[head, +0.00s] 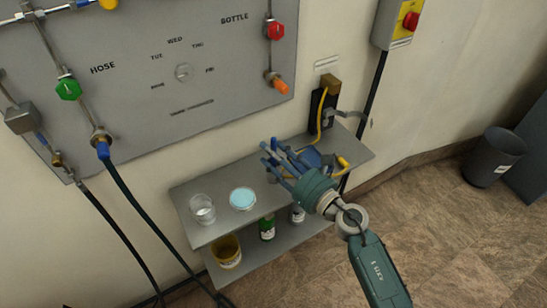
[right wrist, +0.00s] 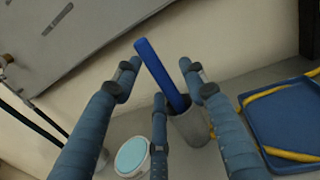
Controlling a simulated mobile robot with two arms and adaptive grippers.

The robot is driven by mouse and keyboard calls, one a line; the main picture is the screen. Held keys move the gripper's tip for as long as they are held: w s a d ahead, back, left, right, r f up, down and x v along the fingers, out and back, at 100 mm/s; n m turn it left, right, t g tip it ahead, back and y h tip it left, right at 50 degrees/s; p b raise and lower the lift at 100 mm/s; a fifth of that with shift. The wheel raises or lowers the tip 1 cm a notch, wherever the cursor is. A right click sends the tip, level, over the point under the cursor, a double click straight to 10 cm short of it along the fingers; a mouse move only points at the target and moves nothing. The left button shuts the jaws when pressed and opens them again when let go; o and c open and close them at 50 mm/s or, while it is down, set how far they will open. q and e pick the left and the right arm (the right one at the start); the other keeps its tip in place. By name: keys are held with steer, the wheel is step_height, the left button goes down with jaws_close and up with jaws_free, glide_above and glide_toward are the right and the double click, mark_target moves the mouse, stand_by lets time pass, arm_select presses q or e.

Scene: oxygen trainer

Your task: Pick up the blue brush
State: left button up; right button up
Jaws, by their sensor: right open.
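The blue brush (right wrist: 163,76) shows in the right wrist view as a long blue handle. It leans to the left out of a grey cup (right wrist: 189,127), which hides its lower end. My right gripper (right wrist: 159,82) is open, with its fingers spread around the handle in this view; I cannot tell whether any finger touches it. In the head view my right gripper (head: 279,160) is over the right part of the upper shelf, and its fingers make the brush and cup hard to pick out. My left gripper is not in view.
The upper shelf (head: 222,229) holds a clear glass (head: 202,208), a tub with a light blue top (head: 242,198), and a blue tray (right wrist: 285,125) with a yellow cord. A yellow pot (head: 227,251) and green bottle (head: 267,228) stand below. A panel (head: 130,85) hangs above.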

mark_target(272, 139)
steer(key=shift+w+a, duration=0.3)
steer(key=shift+d, duration=0.1)
steer(key=shift+c, duration=0.8)
steer(key=c, duration=0.8)
step_height(272, 139, up, 9)
steer(key=p, duration=0.5)
steer(key=shift+s, duration=0.1)
steer(key=shift+r, duration=0.5)
